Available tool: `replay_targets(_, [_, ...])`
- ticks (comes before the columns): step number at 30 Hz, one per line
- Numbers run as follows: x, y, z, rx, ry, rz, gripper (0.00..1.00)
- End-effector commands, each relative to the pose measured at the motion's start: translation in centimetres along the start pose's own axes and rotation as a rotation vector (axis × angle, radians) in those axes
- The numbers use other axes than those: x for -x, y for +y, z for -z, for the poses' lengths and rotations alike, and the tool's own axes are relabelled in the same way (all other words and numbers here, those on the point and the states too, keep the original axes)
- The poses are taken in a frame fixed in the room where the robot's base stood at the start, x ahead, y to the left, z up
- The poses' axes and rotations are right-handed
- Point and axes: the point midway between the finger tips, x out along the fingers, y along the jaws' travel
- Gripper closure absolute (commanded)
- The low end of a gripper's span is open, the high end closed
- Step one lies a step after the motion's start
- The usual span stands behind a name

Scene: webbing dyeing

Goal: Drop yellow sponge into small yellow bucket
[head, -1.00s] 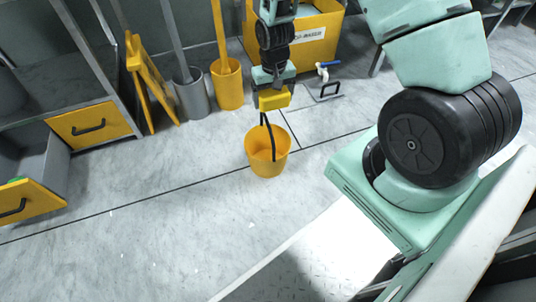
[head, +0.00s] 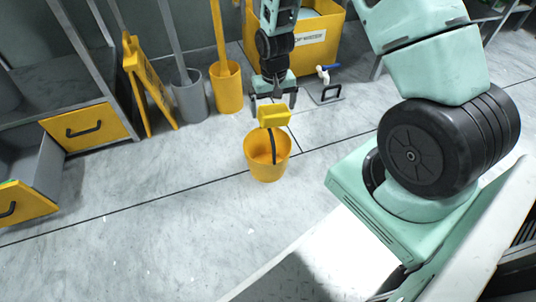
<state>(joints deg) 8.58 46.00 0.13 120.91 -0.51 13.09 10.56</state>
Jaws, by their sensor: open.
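My gripper (head: 274,101) hangs over the floor with its two fingers spread open. The yellow sponge (head: 274,116) is just below and partly between the fingertips, not gripped, apparently in the air above the bucket. The small yellow bucket (head: 267,167) stands upright on the floor under it. Its mouth faces up, and its black handle shows against the opening. In the picture the sponge is just above the bucket's far rim; I cannot tell the exact height gap.
Behind are a yellow mop bin (head: 312,40), a tall yellow holder (head: 227,88), a grey holder (head: 191,97) and a yellow floor sign (head: 150,85). A drawer cabinet (head: 86,130) stands at left. The floor around the bucket is clear.

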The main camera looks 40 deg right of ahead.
Motion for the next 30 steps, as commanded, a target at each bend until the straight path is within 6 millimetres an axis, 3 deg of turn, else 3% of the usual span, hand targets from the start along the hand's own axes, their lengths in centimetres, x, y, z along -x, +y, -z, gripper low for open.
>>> replay_targets(5, [2.8,0.0,0.1,0.000,0.003,0.000,0.00])
replay_targets(21, [14.8,0.0,0.1,-0.001,0.003,0.001,0.00])
replay_targets(30, [17.2,0.0,0.0,-0.001,0.001,0.000,0.00])
